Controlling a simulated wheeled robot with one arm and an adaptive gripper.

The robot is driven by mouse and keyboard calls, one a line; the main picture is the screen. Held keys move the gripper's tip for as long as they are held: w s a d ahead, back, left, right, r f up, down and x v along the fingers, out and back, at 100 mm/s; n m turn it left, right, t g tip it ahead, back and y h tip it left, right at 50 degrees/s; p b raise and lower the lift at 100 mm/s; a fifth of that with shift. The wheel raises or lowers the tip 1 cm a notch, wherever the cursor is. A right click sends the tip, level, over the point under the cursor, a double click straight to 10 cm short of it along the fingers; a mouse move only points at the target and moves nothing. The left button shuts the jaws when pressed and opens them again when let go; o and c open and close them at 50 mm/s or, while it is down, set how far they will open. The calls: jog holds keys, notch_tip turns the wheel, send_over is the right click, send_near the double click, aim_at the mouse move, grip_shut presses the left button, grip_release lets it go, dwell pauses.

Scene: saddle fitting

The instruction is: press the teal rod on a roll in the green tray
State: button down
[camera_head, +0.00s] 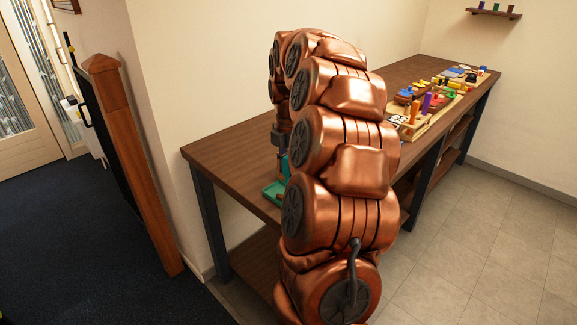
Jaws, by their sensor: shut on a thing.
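The green tray (271,193) sits near the left end of the wooden workbench. Only its left part shows, because my copper-coloured arm covers the rest. My gripper (282,153) points down above the tray and is mostly hidden behind my arm. It is shut on the teal rod (285,166), of which a small upright piece shows just under the gripper. I cannot tell whether the rod's lower end touches a roll or the tray. No roll can be made out, as the inside of the tray is largely hidden.
The workbench (225,152) runs along the wall to the back right. A wooden board (437,121) with several coloured blocks and pegs lies at its far end. A small wall shelf (493,13) holds several cups. The bench's left end is bare.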

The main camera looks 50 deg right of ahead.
jog(key=shift+f, duration=0.65)
dwell(1.2)
jog(key=shift+r, duration=0.1)
